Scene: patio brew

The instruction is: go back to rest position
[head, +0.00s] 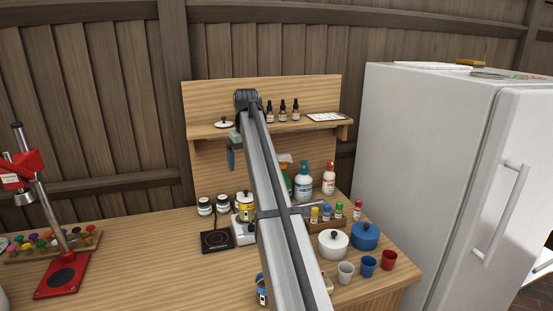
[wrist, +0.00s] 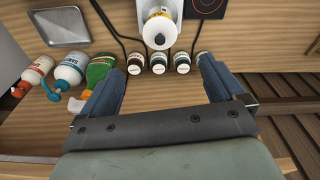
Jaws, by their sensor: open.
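My gripper (head: 231,158) is at the end of the long grey arm, just below the wall shelf (head: 205,132) and above the back of the counter. In the wrist view its blue fingers are spread apart, and the gripper (wrist: 162,67) is open with nothing held between them. Beyond the fingertips in that view are several dark jars with white lids (wrist: 158,64) and a yellow tin (wrist: 158,28). The arm hides part of the counter's middle in the head view.
Spray and pump bottles (head: 304,182) stand near the arm. A black hot plate (head: 216,241), white pot (head: 333,244), blue pot (head: 365,236) and cups (head: 368,266) are on the counter. A white fridge (head: 425,150) stands right, a red stand (head: 62,274) left. The left-centre counter is clear.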

